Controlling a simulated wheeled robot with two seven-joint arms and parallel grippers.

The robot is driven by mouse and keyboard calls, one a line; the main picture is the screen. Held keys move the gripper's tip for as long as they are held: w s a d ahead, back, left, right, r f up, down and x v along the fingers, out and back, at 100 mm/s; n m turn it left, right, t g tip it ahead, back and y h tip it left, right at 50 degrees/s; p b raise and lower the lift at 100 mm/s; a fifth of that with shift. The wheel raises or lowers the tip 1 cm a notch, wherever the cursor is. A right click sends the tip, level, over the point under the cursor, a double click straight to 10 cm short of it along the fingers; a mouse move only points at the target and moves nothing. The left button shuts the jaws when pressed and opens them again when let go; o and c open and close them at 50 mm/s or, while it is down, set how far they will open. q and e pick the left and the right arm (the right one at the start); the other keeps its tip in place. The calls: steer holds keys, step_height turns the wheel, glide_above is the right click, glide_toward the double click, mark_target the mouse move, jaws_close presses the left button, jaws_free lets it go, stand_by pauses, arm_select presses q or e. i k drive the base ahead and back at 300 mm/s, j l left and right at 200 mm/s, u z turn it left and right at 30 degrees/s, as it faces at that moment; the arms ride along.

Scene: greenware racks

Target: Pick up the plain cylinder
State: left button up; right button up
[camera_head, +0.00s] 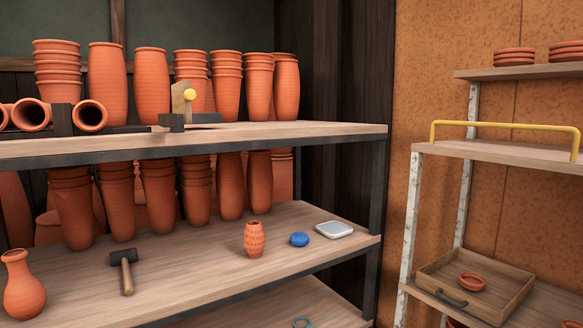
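No single piece stands out clearly as the plain cylinder. On the lower shelf stand a textured small vase (254,239) and a narrow-necked bottle vase (24,288). Neither of my grippers shows.
The upper shelf (300,131) holds stacked pots and a wooden tool with a yellow knob (189,95). The lower shelf holds a mallet (125,268), a blue lump (299,239) and a pale flat device (334,229). A wooden tray (510,305) sits on the right rack.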

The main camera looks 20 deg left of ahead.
mark_target(90, 115)
steer(key=u, duration=1.55)
